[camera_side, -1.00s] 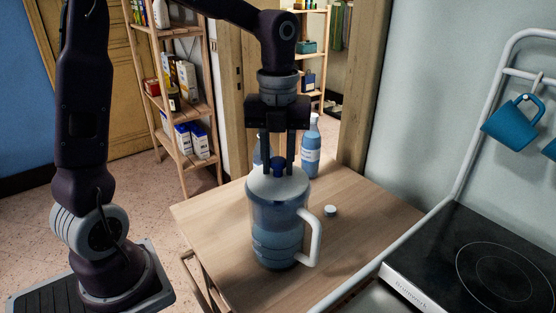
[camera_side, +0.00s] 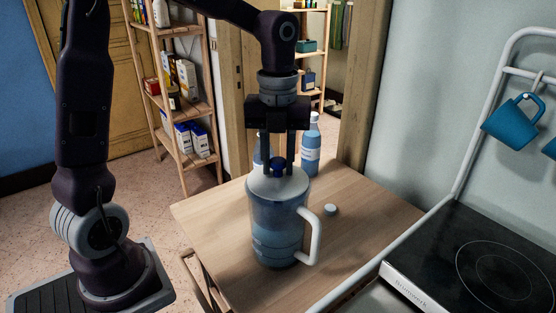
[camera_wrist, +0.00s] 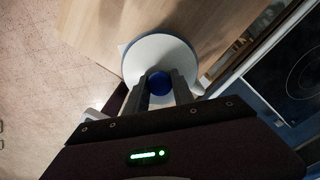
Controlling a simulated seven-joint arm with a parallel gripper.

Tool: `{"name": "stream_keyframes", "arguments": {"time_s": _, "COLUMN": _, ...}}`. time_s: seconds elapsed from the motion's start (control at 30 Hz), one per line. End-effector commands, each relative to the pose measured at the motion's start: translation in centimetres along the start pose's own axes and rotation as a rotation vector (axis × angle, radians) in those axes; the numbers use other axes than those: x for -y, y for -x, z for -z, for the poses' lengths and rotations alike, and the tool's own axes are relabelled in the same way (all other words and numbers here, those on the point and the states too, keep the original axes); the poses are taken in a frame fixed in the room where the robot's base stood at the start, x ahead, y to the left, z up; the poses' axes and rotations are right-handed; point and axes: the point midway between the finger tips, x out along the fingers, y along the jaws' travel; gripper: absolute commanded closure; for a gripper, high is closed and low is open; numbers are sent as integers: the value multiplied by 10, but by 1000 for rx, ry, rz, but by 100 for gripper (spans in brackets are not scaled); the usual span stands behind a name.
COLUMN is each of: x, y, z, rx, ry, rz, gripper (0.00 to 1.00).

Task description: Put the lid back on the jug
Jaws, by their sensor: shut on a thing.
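The jug (camera_side: 277,228) is a see-through blue vessel with a white handle on its right. It stands upright on the wooden table. A pale round lid (camera_side: 265,184) with a blue knob (camera_side: 278,166) is at the jug's top. My gripper (camera_side: 278,163) points straight down and is shut on the knob. In the wrist view the lid (camera_wrist: 150,52) shows as a white disc, with the blue knob (camera_wrist: 159,84) between my fingers. The lid looks level and over the jug's mouth; I cannot tell whether it is fully seated.
A blue bottle (camera_side: 311,150) stands behind the jug, and another partly shows behind my gripper. A small white cap (camera_side: 330,209) lies right of the jug. A black cooktop (camera_side: 478,262) is at the right. The table (camera_side: 370,205) is clear toward its right corner.

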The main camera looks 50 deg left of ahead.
Motion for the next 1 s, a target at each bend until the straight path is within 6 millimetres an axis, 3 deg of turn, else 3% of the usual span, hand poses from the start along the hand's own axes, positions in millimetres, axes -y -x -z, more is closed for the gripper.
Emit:
{"name": "stream_keyframes", "arguments": {"time_s": 0.27, "x": 0, "y": 0, "z": 0, "rx": 0, "ry": 0, "rz": 0, "gripper": 100}}
{"name": "stream_keyframes", "arguments": {"time_s": 0.3, "x": 0, "y": 0, "z": 0, "rx": 0, "ry": 0, "rz": 0, "gripper": 69}}
{"name": "stream_keyframes", "arguments": {"time_s": 0.43, "x": 0, "y": 0, "z": 0, "rx": 0, "ry": 0, "rz": 0, "gripper": 45}}
{"name": "stream_keyframes", "arguments": {"time_s": 0.67, "x": 0, "y": 0, "z": 0, "rx": 0, "ry": 0, "rz": 0, "gripper": 43}}
{"name": "stream_keyframes", "arguments": {"time_s": 0.77, "x": 0, "y": 0, "z": 0, "rx": 0, "ry": 0, "rz": 0, "gripper": 24}}
{"name": "stream_keyframes", "arguments": {"time_s": 1.0, "x": 0, "y": 0, "z": 0, "rx": 0, "ry": 0, "rz": 0, "gripper": 23}}
